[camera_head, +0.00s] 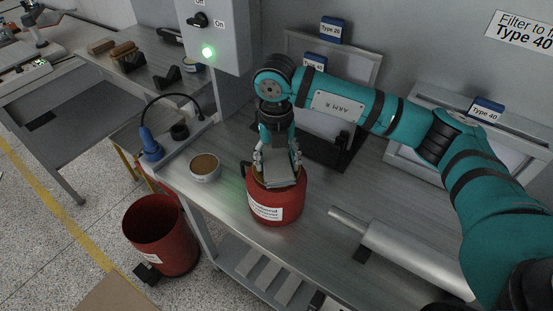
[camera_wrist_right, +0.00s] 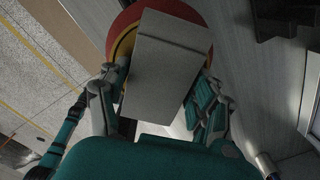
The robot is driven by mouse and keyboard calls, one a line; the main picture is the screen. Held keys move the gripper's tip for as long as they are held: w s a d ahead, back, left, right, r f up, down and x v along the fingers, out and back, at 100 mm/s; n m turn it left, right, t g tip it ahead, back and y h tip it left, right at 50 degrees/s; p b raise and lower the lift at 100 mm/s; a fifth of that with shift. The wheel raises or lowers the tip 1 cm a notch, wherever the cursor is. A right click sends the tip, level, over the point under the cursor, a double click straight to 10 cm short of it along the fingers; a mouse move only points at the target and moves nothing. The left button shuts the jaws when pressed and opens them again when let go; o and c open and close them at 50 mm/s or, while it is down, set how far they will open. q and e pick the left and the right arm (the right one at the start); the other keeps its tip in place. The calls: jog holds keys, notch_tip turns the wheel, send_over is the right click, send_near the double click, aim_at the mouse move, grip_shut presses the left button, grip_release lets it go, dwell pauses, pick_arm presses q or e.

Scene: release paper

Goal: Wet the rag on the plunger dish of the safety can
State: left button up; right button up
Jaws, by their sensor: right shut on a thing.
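The red safety can (camera_head: 278,206), with a white label, stands on the metal bench at the middle of the head view. Its red rim (camera_wrist_right: 198,38) and part of the yellowish plunger dish (camera_wrist_right: 124,46) show in the wrist view. My right gripper (camera_head: 279,164) points down over the can's top, shut on a grey folded rag (camera_head: 284,179). In the wrist view the rag (camera_wrist_right: 165,65) is between the fingers and covers most of the dish. Whether the rag touches or presses the dish cannot be told. My left gripper is not in view.
A round tin (camera_head: 205,168) with a brown top stands left of the can. A metal cylinder (camera_head: 405,256) lies to the right. A red bin (camera_head: 160,235) stands on the floor at left. A blue-handled tool (camera_head: 151,146) stands at the bench's left. Framed filters stand behind.

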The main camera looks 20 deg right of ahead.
aim_at(283, 164)
jog(key=shift+r+p, duration=1.55)
jog(key=shift+r, duration=1.75)
jog(key=shift+f, duration=0.1)
jog(key=n, duration=0.2)
jog(key=shift+s+d+f+n, duration=0.15)
jog(key=shift+s+n, duration=0.15)
jog(key=shift+s, duration=0.1)
jog(key=n, duration=0.2)
jog(key=s+n, duration=0.1)
jog(key=n, duration=0.1)
jog(key=shift+s+d+f, duration=0.1)
jog(key=shift+d+f, duration=0.15)
jog(key=shift+d, duration=0.05)
jog(key=s+d+f+n+b, duration=0.1)
jog(key=s+n, duration=0.5)
jog(key=n, duration=0.9)
jog(key=s+d+f+n+b, duration=0.1)
jog(key=s+n, duration=0.5)
jog(key=n, duration=1)
jog(key=shift+d+f, duration=0.5)
jog(key=shift+f, duration=0.3)
